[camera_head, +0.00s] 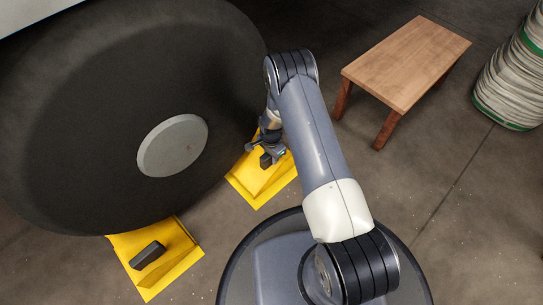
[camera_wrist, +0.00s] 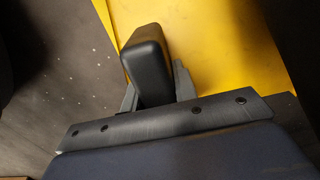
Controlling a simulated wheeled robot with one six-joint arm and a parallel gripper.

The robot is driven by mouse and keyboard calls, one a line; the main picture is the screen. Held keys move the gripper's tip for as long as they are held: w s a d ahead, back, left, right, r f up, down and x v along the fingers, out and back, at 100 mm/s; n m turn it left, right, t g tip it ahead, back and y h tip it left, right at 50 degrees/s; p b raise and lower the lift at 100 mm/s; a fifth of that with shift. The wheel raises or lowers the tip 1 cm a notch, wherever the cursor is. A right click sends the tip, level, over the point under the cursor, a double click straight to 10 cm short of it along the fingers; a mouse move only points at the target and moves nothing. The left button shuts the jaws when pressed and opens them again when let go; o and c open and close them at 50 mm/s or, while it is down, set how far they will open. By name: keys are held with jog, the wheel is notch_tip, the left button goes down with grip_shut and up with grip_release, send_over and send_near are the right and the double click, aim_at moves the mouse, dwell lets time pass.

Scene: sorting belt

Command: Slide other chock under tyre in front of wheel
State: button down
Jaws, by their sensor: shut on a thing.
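The big black tyre (camera_head: 75,100) with a grey hub (camera_head: 172,145) fills the upper left of the head view. One yellow chock (camera_head: 262,182) lies on the floor at the tyre's right side, close against it. My gripper (camera_head: 268,158) is shut on this chock's black handle, which also shows between the jaws in the wrist view (camera_wrist: 147,65). The chock's yellow surface (camera_wrist: 215,45) lies beyond the handle. The other yellow chock (camera_head: 160,279), with a black handle (camera_head: 147,255), lies at the tyre's lower edge. Exact contact with the tyre is hard to tell.
A wooden table (camera_head: 408,62) stands at the upper right, beyond my arm. A stack of pale coiled hose or rope (camera_head: 510,85) stands at the far right edge. The concrete floor (camera_head: 470,210) on the right is clear.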

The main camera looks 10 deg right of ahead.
jog(key=shift+s+a+f, duration=0.15)
jog(key=shift+s+a, duration=0.2)
jog(key=shift+a, duration=0.25)
dwell(0.4)
jog(key=shift+f, duration=0.35)
dwell(0.6)
jog(key=c, duration=1.4)
grip_release()
jog(key=shift+c, duration=0.2)
jog(key=o, duration=0.4)
jog(key=shift+s+f, duration=0.1)
jog(key=shift+s, duration=0.2)
jog(key=r+p, duration=0.1)
jog(key=r, duration=0.2)
jog(key=r+p, duration=0.2)
jog(key=r, duration=0.2)
jog(key=r+p, duration=0.1)
jog(key=r, duration=0.3)
jog(key=shift+w+r+p, duration=0.15)
jog(key=shift+w+p, duration=0.15)
jog(key=shift+p, duration=0.05)
